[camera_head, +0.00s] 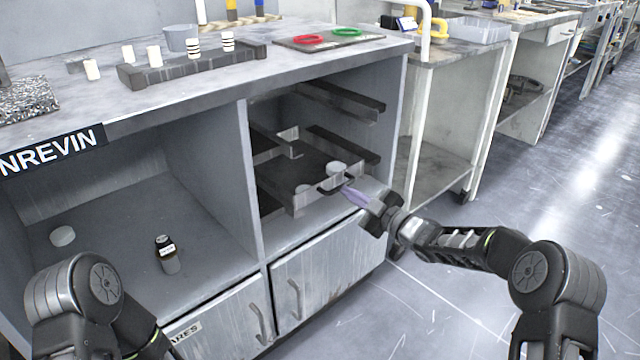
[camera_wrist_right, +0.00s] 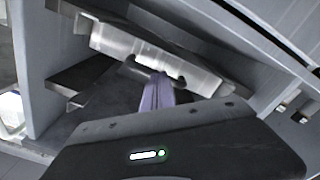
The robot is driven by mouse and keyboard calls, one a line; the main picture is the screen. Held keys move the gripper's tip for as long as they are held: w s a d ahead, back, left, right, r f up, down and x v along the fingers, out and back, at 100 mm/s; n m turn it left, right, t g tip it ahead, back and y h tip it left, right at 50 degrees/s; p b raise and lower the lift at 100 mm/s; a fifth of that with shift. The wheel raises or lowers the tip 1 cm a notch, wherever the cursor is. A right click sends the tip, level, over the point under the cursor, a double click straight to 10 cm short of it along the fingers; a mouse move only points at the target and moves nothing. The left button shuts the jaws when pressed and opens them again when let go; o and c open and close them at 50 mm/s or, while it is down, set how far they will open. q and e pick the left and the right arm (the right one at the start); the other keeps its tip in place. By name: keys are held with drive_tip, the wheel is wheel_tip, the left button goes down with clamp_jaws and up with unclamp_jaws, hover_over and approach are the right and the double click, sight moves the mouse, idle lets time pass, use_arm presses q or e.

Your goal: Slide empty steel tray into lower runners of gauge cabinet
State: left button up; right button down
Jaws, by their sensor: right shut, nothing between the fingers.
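The steel tray (camera_head: 300,205) sits in the right bay of the gauge cabinet (camera_head: 250,180), at the level of the lower runners (camera_head: 345,143). Its front wall faces me and carries a dark handle (camera_head: 327,187). In the right wrist view the tray's front wall (camera_wrist_right: 115,42) lies just ahead, tilted in the picture. My right gripper (camera_head: 347,191), with purple fingers, is shut and empty at the handle. The fingertips (camera_wrist_right: 156,80) lie close to the handle; I cannot tell if they touch. My left gripper is out of view; only my left arm shows.
The upper runners (camera_head: 342,100) are empty. Cabinet doors with handles (camera_head: 295,298) are below. The left bay holds a dark bottle (camera_head: 166,254) and a pale disc (camera_head: 62,236). Red and green rings (camera_head: 308,39) lie on top. The floor at right is clear.

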drive_tip(key=shift+w+a, duration=0.45)
drive_tip(key=shift+w, duration=0.05)
drive_tip(key=shift+s+d, duration=0.1)
drive_tip(key=shift+v, duration=1.9)
drive_tip(key=p+v, duration=0.2)
drive_tip(key=v, duration=0.5)
drive_tip(key=shift+s+d, duration=0.25)
drive_tip(key=shift+s, duration=0.05)
